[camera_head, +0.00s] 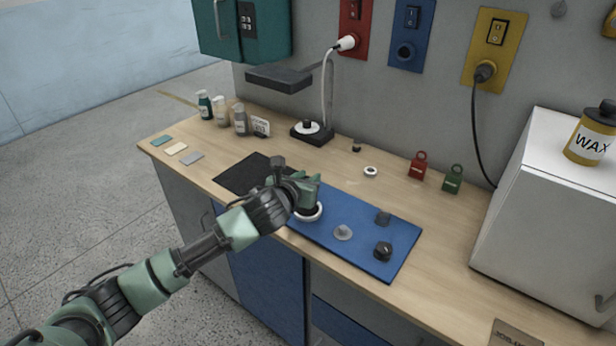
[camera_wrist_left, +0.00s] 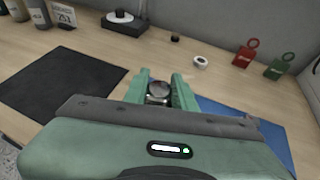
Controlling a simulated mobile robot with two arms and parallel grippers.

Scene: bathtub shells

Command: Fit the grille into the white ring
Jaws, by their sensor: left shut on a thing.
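My left gripper (camera_head: 308,198) is over the left part of the blue mat. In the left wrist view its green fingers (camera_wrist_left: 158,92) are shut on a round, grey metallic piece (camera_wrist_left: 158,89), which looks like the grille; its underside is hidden. The white ring (camera_head: 314,216) lies on the mat directly below the fingers, partly covered by them. I cannot tell whether the held piece touches the ring. My right gripper is not in view.
A smaller white ring (camera_head: 371,171) lies behind on the wooden counter. Red (camera_head: 418,166) and green (camera_head: 453,179) tags stand right of it. A white cabinet (camera_head: 548,210) blocks the right side.

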